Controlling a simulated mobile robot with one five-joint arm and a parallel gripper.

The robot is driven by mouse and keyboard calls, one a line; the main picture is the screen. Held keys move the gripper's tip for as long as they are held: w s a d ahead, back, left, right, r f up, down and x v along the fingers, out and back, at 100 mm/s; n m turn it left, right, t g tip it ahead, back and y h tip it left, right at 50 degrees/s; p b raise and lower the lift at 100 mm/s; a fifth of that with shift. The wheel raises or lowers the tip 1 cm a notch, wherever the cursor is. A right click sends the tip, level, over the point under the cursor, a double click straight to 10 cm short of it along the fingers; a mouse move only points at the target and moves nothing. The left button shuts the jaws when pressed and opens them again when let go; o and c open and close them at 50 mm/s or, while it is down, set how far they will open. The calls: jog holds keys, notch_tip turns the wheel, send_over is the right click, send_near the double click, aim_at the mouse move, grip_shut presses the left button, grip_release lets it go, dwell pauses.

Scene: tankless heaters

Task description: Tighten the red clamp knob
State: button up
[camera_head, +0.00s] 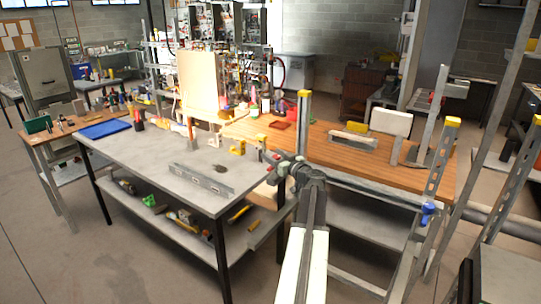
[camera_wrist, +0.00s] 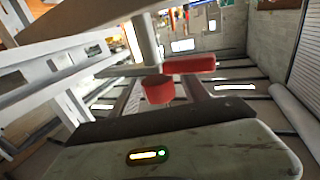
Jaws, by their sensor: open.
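My gripper (camera_head: 275,168) is open at the right end of the grey metal workbench (camera_head: 165,158) in the head view. Small red parts show by its jaws there, too small to tell apart. In the wrist view the knob is just beyond the wrist housing with its small light. I cannot tell whether the jaws touch it.
A slotted metal bar (camera_head: 200,182) lies on the grey bench. A wooden-topped bench (camera_head: 385,172) adjoins it on the right, with a yellow-capped upright post (camera_head: 304,125) near my gripper. A blue tray (camera_head: 105,129) lies far left. Open floor shows at the front left.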

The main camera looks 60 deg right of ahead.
jog(key=shift+w+d, duration=0.15)
jog(key=shift+w, duration=0.35)
grip_shut()
jog(key=shift+m+h, duration=0.3)
jog(key=shift+h, duration=0.1)
jog(key=shift+s+d+m+g+h, duration=0.2)
jog(key=shift+m+g+h, duration=0.75)
jog(key=shift+h, duration=0.2)
jog(key=shift+s+d+m+g+h, duration=0.2)
jog(key=shift+m+g+h, duration=0.7)
jog(key=shift+h, duration=0.3)
jog(key=shift+s+d+m+g+h, duration=0.15)
jog(key=shift+d+m+g+h, duration=0.05)
jog(key=shift+m+g+h, duration=0.85)
grip_release()
